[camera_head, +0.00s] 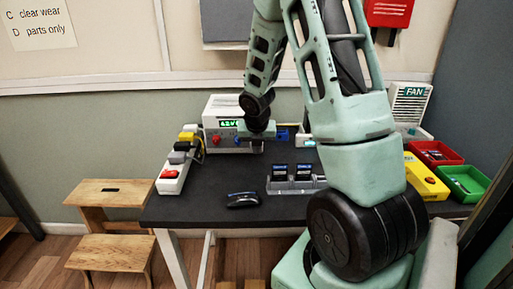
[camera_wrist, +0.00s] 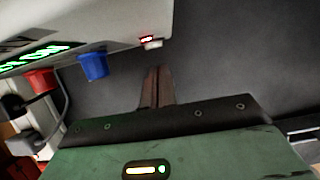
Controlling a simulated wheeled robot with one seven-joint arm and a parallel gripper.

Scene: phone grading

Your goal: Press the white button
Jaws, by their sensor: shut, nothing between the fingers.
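The white button (camera_wrist: 152,44) shows in the wrist view as a small pale stub on the lower edge of a light-coloured box's front, beside a small red-lit label. The box is a power supply (camera_head: 222,108) with a green display, standing at the back of the dark table in the head view. My gripper (camera_wrist: 157,70) is shut and empty in the wrist view. Its fingertips are just below the button in the picture, with a visible gap, and do not appear to touch it. In the head view my gripper (camera_head: 257,133) is in front of the supply's right side, fingers hard to make out.
The supply also has a red knob (camera_wrist: 40,80) and a blue knob (camera_wrist: 93,66). A power strip (camera_head: 174,174) lies at the table's left. A dark phone (camera_head: 243,200) and a grey rack (camera_head: 290,186) are nearer. Red (camera_head: 416,146) and green (camera_head: 484,183) bins stand right.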

